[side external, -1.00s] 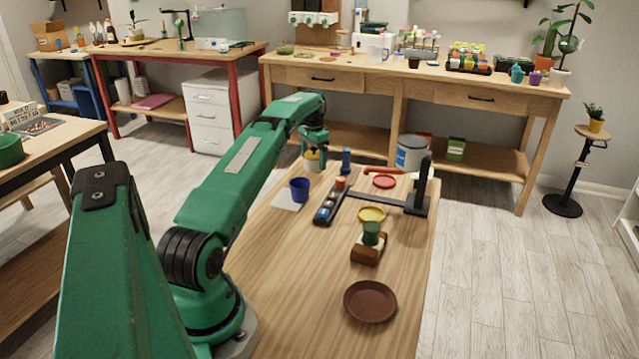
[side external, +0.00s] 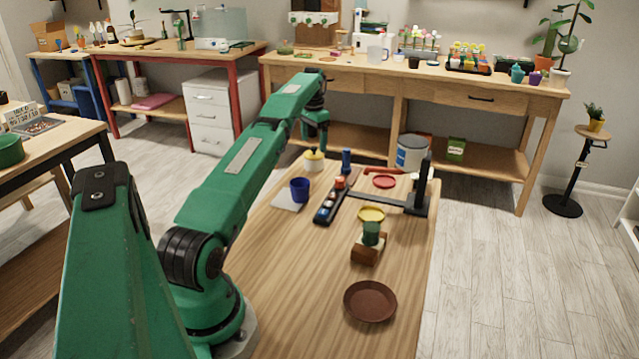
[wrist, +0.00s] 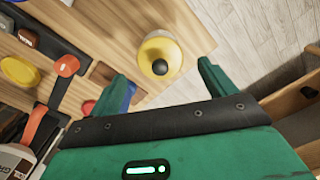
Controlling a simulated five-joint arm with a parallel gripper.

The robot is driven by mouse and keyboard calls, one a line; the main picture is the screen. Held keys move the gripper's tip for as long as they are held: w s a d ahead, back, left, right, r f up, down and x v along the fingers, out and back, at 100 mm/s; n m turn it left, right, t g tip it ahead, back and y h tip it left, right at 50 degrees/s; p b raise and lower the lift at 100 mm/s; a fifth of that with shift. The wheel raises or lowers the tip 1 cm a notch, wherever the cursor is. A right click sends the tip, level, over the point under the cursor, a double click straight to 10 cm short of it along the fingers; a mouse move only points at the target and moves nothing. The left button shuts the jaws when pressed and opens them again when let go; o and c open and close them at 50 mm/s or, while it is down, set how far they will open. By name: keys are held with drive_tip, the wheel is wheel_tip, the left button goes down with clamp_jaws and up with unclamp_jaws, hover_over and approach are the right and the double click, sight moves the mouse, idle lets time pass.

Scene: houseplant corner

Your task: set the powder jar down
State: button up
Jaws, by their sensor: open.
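The powder jar, a white-and-yellow jar with a dark knob on its lid (side external: 314,161), stands upright at the far left end of the wooden table. In the wrist view the jar (wrist: 160,58) shows from above, on the wood near the table's edge. My gripper (side external: 316,147) is above the jar and apart from it. In the wrist view my gripper (wrist: 165,80) has its two green fingers spread wide, with nothing between the tips. The jar's underside is hidden.
A blue cup (side external: 300,188) stands on a pale card left of a dark rack (side external: 325,212). A blue upright thing (side external: 346,160) is right of the jar. A red dish (side external: 384,181) and a black stand (side external: 418,200) are farther right. The front left tabletop is clear.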

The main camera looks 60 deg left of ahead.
idle(0.4)
drive_tip(key=w+d+r+t+y, duration=0.1)
drive_tip(key=w+d+r, duration=0.2)
drive_tip(key=d+r, duration=0.7)
drive_tip(key=w+d+r+t, duration=0.1)
drive_tip(key=w+d+r, duration=0.2)
drive_tip(key=d+r, duration=0.7)
drive_tip(key=s+d+r+m+t, duration=0.1)
drive_tip(key=s+d+r, duration=0.15)
drive_tip(key=d, duration=0.55)
drive_tip(key=s+d+r, duration=0.2)
drive_tip(key=s+d, duration=0.2)
drive_tip(key=d, duration=0.3)
drive_tip(key=s+d+f+t, duration=0.1)
drive_tip(key=s+d+f, duration=0.1)
drive_tip(key=s+d, duration=0.3)
drive_tip(key=s+d+f, duration=0.3)
drive_tip(key=s+d, duration=0.2)
drive_tip(key=s, duration=0.4)
drive_tip(key=s+d+f+m+t+h, duration=0.1)
drive_tip(key=s+d+f, duration=0.2)
drive_tip(key=s+d, duration=0.3)
drive_tip(key=shift+s+t, duration=0.3)
drive_tip(key=shift+s, duration=0.25)
